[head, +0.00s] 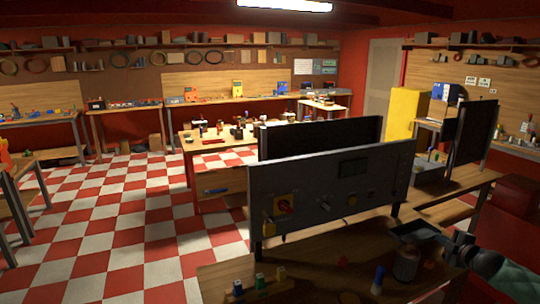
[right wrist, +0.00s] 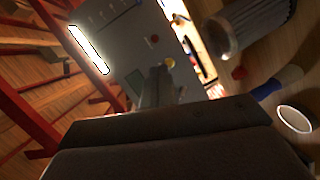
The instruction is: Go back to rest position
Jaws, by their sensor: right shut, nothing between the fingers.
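My right gripper (head: 446,240) is at the lower right of the head view, above the right part of the wooden bench (head: 215,275). Its forearm comes in from the right edge. In the right wrist view its dark shut jaws (right wrist: 165,135) fill the lower part, with nothing seen held. The grey control panel (head: 330,190) stands upright on the bench, left of the gripper and apart from it. It carries a red rotary knob (head: 284,205) and a dark display. The panel also shows tilted in the right wrist view (right wrist: 125,45). My left gripper is not in view.
A grey metal cup (head: 405,264), a blue-handled item (head: 377,280) and a small red piece (head: 343,261) are on the bench near my right arm. Several coloured posts (head: 259,282) stand at its front. Dark upright panels (head: 478,128) stand behind. The checkered floor (head: 110,225) at left is clear.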

